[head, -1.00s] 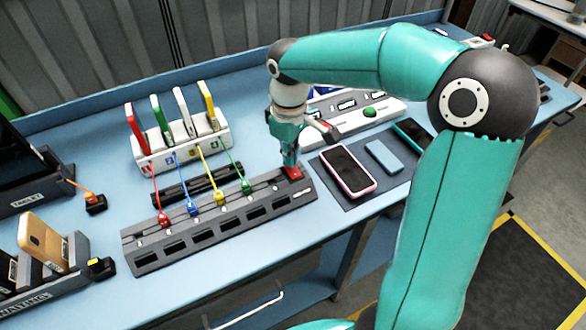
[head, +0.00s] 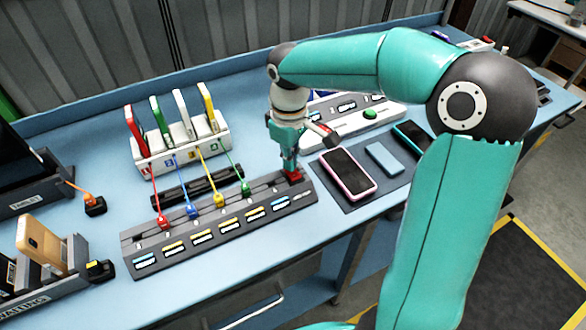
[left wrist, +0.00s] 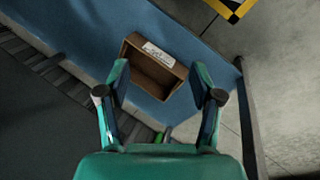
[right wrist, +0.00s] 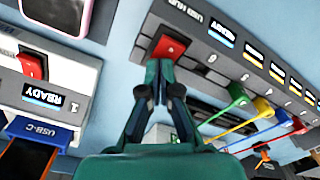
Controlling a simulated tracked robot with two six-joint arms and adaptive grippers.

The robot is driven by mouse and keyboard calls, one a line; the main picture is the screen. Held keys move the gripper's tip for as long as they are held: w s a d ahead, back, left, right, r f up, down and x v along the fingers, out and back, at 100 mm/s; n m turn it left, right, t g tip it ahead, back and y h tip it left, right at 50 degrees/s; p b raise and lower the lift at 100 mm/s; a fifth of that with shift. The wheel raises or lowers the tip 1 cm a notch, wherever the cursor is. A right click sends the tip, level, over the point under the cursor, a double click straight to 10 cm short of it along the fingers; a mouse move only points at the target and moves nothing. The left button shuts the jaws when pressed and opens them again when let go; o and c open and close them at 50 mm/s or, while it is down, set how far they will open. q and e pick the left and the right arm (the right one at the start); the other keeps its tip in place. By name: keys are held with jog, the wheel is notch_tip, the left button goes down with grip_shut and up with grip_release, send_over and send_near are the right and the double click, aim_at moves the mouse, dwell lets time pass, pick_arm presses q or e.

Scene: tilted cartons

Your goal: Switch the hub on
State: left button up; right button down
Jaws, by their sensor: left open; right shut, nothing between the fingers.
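The grey USB hub (head: 215,228) lies on the blue table with red, blue, yellow and green plugs in its top. Its small displays along the front are lit in blue and yellow. The hub's red switch (right wrist: 170,47) is at its right end in the head view. My right gripper (head: 291,172) points down at the switch, its closed fingertips at or touching it; contact is hard to tell. The right wrist view shows those fingertips (right wrist: 161,66) at the switch's edge. My left gripper (left wrist: 160,85) is open and appears only in the left wrist view, with a brown open box (left wrist: 153,68) beyond its fingers.
A white rack (head: 180,143) with several upright cabled devices stands behind the hub. A white panel with a green button (head: 370,113) and a mat with phones (head: 348,171) lie to the right. Phone holders (head: 45,265) stand at the left.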

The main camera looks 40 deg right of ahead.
jog(key=shift+r+p, duration=2.55)
jog(key=shift+r, duration=0.7)
jog(key=shift+s, duration=0.1)
